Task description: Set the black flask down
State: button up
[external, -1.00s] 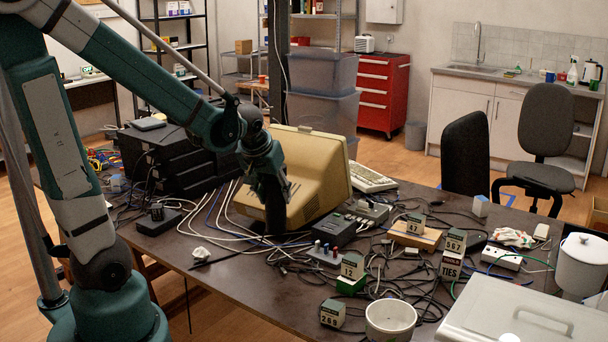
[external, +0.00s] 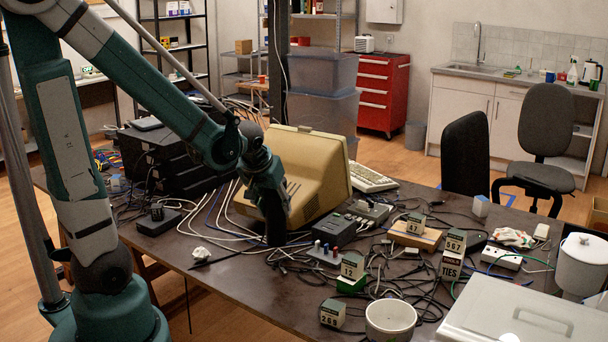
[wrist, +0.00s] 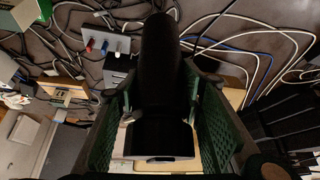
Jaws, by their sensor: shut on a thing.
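The black flask (wrist: 160,62) stands out large in the middle of the wrist view, between the green finger pads of my gripper (wrist: 160,118). My gripper is shut on it. In the external view my gripper (external: 268,190) is in front of the beige monitor, and the flask (external: 276,232) shows as a dark upright shape below it. The flask's lower end is close to the table top (external: 225,275), among cables. I cannot tell whether it touches the table.
The beige monitor (external: 320,180) is right behind my gripper. A grey box with knobs (external: 325,254) and a switch box (external: 345,228) stand to the right. White cables (external: 205,222) run to the left. A crumpled white piece (external: 201,253) lies at front left, with bare table in front.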

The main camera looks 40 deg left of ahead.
aim_at(276, 227)
jog(key=shift+f+b, duration=0.4)
jog(key=shift+f, duration=1)
jog(key=shift+f+b, duration=0.75)
jog(key=shift+f, duration=1.45)
jog(key=o, duration=1.2)
jog(key=shift+p+v, duration=2.25)
jog(key=shift+v, duration=3.85)
